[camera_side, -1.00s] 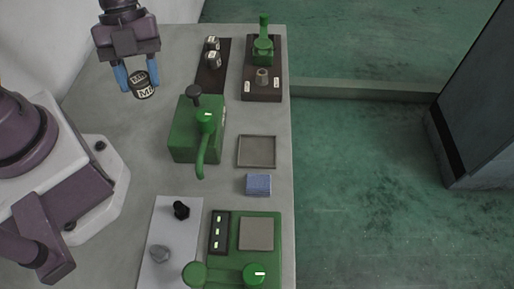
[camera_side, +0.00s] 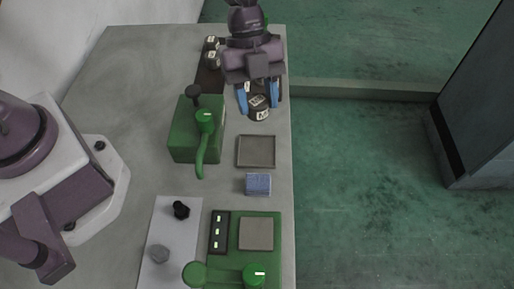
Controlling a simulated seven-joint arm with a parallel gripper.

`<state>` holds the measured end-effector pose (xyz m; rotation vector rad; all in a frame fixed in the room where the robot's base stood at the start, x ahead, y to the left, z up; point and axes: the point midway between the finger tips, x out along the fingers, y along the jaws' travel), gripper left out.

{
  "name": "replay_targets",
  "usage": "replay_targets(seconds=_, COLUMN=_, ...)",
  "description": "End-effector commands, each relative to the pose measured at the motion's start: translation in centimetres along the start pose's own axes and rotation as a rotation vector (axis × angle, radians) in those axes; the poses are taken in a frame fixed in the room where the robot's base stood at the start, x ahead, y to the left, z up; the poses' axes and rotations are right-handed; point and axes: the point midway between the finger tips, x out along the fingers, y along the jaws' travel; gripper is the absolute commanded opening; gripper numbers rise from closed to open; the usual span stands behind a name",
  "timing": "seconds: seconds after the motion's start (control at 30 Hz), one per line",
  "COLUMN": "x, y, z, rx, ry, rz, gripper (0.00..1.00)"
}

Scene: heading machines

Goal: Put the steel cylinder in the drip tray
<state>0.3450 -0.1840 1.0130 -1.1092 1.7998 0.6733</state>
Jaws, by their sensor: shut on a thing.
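My gripper (camera_side: 259,99) is in the upper middle of the side view, its blue fingers shut on a dark cylinder (camera_side: 260,112) with pale lettered labels. No plain bare-steel cylinder can be made out for certain; the held one looks dark. It appears a little behind the shallow square grey-brown tray (camera_side: 256,152), which looks like the drip tray and is empty. How high the cylinder hangs is hard to tell. My gripper hides most of the dark block behind it.
A green machine with a curved handle (camera_side: 196,140) stands left of the tray. A blue block (camera_side: 258,184) lies just in front of the tray. Another green machine (camera_side: 270,256) and a pale plate (camera_side: 172,230) with knobs are nearer. Labelled dark cylinders (camera_side: 211,52) stand behind.

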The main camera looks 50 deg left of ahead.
Motion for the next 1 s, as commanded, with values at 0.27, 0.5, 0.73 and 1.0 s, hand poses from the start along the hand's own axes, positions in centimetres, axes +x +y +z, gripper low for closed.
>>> replay_targets(seconds=0.27, x=4.1, y=0.1, z=2.0, rx=0.0, ry=0.002, rz=0.004, gripper=0.03)
replay_targets(seconds=0.5, x=7.1, y=0.1, z=3.6, rx=0.002, ry=0.001, rz=0.001, gripper=0.03)
replay_targets(seconds=0.73, x=9.1, y=0.1, z=4.6, rx=0.0, ry=0.001, rz=0.002, gripper=0.03)
replay_targets(seconds=1.0, x=10.6, y=0.1, z=5.4, rx=0.002, ry=0.0, rz=-0.001, gripper=0.03)
